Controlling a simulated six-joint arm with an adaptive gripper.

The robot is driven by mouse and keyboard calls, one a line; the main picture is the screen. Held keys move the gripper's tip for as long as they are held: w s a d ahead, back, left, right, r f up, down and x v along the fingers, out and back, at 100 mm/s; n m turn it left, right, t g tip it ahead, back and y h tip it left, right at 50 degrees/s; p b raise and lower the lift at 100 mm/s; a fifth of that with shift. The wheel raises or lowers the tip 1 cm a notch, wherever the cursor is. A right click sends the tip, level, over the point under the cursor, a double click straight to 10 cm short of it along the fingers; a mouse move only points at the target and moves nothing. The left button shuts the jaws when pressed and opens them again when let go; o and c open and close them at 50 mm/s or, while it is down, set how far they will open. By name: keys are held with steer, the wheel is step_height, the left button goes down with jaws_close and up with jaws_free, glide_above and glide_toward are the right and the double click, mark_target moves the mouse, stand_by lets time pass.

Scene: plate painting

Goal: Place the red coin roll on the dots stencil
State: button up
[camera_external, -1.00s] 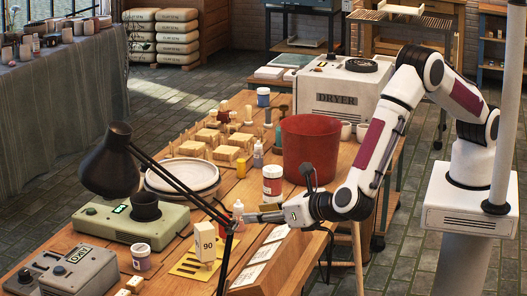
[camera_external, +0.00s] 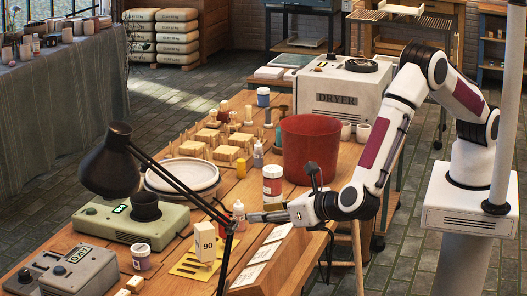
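My gripper (camera_external: 256,217) reaches in from the right, its thin grey fingers pointing left, low over the bench beside the white bottle with an orange tip (camera_external: 239,212). It is seen side-on and small, so I cannot tell whether it is open or holds anything. A yellow slotted stencil plate (camera_external: 183,268) lies on the bench at the front, partly behind the lamp post. I cannot make out whether it is the dots stencil. A white block marked 90 (camera_external: 206,243) stands at it. I cannot identify the red coin roll; a small reddish thing (camera_external: 222,216) is partly hidden by the lamp arm.
A black desk lamp (camera_external: 112,172) has its arm crossing in front of the bench. A white-lidded tub (camera_external: 272,186) and a large red bucket (camera_external: 310,147) stand behind my gripper. Sloped white panels (camera_external: 264,252) lie in front. A green scale (camera_external: 130,222) is at left.

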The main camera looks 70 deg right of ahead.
steer(key=w+d+r+n+y, duration=0.1)
steer(key=w+r+n+y, duration=0.3)
steer(key=r, duration=0.4)
steer(key=w+d+r+n+y, duration=0.2)
steer(key=w+r+n, duration=0.3)
steer(key=r, duration=0.2)
steer(key=s+d+r+n+g+y, duration=0.2)
steer(key=s+d+r+n+y, duration=0.2)
steer(key=d+r+n, duration=0.65)
steer(key=s+d+f+n+g+h, duration=0.2)
steer(key=s+d+n+h, duration=0.1)
steer(key=s+d+n, duration=0.7)
steer(key=s+d+f+n+g+h, duration=0.2)
steer(key=s+d+n, duration=0.8)
steer(key=s+d, duration=0.8)
steer(key=s+f+g, duration=0.1)
steer(key=s, duration=0.1)
steer(key=shift+s+d+h, duration=0.3)
steer(key=shift+d+h, duration=0.05)
steer(key=shift+h, duration=0.05)
